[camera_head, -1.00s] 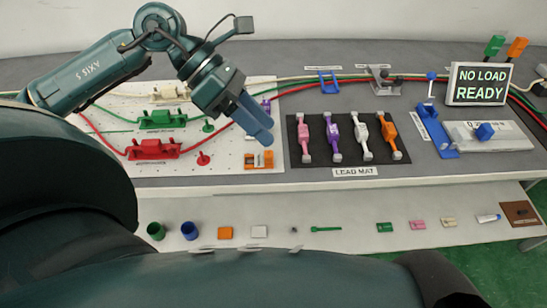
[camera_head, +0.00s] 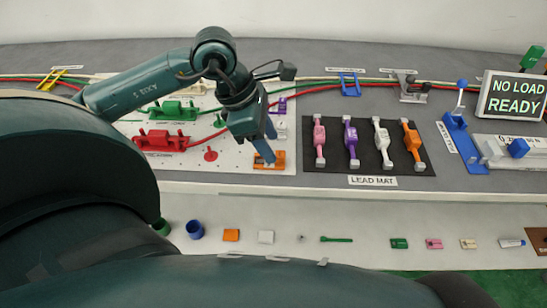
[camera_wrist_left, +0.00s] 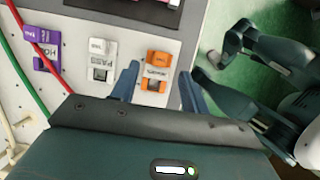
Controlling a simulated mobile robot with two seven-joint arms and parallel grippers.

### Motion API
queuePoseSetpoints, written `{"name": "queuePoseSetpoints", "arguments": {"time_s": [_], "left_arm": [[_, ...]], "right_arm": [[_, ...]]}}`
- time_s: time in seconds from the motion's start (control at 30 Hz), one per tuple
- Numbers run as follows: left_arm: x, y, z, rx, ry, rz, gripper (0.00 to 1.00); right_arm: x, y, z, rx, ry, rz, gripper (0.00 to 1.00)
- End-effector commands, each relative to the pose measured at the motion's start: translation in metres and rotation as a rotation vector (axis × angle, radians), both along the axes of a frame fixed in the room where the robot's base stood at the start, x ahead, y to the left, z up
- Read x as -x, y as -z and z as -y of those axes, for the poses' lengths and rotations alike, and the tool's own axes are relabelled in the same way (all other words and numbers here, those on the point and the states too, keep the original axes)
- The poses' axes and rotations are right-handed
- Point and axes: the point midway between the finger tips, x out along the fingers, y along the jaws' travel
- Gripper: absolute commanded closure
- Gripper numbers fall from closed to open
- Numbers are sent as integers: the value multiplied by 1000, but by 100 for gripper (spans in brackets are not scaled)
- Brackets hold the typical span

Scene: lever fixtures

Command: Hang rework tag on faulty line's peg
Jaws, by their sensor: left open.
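The orange tag (camera_head: 268,160) lies at the right front of the white board (camera_head: 235,170). In the left wrist view the orange tag (camera_wrist_left: 157,72), its lettering hard to read, lies between the fingers. My left gripper (camera_head: 265,152) is open and points down over it; it also shows in the left wrist view (camera_wrist_left: 160,84). A white tag marked PASS (camera_wrist_left: 100,60) and a purple tag (camera_wrist_left: 47,50) lie beside it. The red line's fixture (camera_head: 165,141) has a red peg (camera_head: 211,155) to its right. The green fixture (camera_head: 172,110) stands behind.
The black lead mat (camera_head: 335,163) with several coloured leads lies right of the board. A blue lever fixture (camera_head: 462,140) and a display reading NO LOAD READY (camera_head: 513,96) stand farther right. A lower front shelf (camera_head: 370,225) holds small parts.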

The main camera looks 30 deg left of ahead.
Motion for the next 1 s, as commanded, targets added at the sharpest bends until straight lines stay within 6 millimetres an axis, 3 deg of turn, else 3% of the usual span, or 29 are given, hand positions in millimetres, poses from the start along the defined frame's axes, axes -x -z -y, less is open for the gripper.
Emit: {"name": "queuePoseSetpoints", "arguments": {"time_s": [0.2, 0.5, 1.0], "left_arm": [[-7, 26, 12, 2, 0, -4, 55], [-8, 30, 12, 0, -1, 0, 55], [-8, 30, 12, 0, -1, 0, 96]], "right_arm": [[0, 2, 0, 0, 0, -7, 100], [-2, 1, -1, 0, -1, -2, 100], [-3, 0, -1, -1, -3, 0, 100]]}}
